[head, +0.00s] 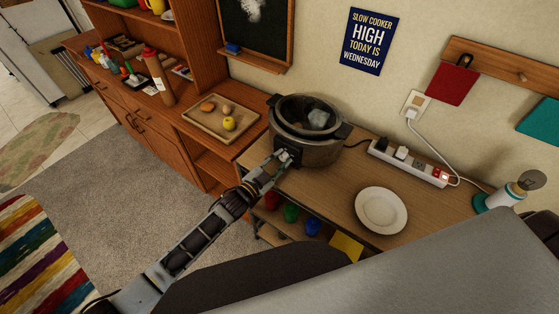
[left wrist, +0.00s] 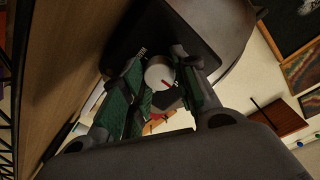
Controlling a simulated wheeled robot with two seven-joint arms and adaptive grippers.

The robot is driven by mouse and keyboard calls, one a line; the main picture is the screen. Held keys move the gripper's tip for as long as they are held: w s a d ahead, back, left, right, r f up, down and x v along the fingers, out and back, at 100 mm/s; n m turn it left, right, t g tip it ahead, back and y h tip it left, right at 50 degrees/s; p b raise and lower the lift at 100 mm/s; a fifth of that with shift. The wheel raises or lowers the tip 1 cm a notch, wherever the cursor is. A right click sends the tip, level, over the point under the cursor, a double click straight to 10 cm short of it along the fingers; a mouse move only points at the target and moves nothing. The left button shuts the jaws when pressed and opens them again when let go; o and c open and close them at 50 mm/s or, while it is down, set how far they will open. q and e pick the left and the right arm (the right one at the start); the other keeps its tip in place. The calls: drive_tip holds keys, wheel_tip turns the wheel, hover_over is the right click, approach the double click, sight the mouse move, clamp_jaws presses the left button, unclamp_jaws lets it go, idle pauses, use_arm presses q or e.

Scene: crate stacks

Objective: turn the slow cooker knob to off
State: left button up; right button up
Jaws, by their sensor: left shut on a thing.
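The dial's labels are not readable. My right gripper is not in view.
A wooden tray (head: 197,122) with food lies left of the cooker. A white plate (head: 381,210) and a power strip (head: 407,163) are to its right. A sign (head: 368,40) on the wall reads "slow cooker high today is Wednesday". Counter between cooker and plate is clear.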

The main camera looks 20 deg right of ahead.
use_arm(q)
drive_tip(key=o, duration=1)
drive_tip(key=shift+f, duration=0.1)
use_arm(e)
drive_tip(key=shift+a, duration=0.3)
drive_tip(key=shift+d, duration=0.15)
use_arm(q)
drive_tip(key=shift+v, duration=6)
